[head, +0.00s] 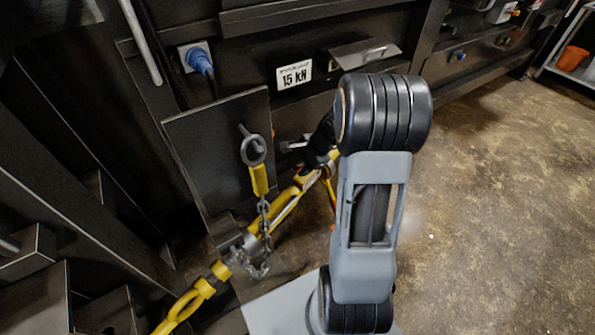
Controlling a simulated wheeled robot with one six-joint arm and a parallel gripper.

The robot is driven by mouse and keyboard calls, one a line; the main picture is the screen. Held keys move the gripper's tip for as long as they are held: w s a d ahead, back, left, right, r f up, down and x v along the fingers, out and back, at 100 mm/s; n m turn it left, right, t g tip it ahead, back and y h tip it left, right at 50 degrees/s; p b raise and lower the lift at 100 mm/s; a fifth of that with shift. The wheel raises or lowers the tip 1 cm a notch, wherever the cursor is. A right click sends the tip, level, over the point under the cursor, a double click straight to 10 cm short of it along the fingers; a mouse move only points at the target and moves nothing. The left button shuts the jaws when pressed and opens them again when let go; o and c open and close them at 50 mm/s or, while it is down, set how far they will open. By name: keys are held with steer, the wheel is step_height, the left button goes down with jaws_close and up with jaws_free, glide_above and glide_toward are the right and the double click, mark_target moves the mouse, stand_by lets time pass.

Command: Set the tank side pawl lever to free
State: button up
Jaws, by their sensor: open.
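A yellow ratchet binder (285,208) runs diagonally from the lower left up toward my arm. Its yellow end (190,300) is at the lower left, with a grey metal fitting (237,246) partway along. I cannot make out the pawl lever or its setting; the upper end of the binder is partly hidden by my arm. A small orange-red part (331,192) shows there beside the arm. My gripper (300,146) is open, at the upper end of the binder and mostly hidden behind my arm. I cannot tell whether it touches anything.
A dark upright plate (205,150) carries a metal ring (253,150) with a yellow hook (260,180) and hanging chain (262,215) close to the binder. The floor (490,200) at right is clear.

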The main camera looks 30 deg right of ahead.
steer(key=shift+x, duration=1.4)
jaws_close()
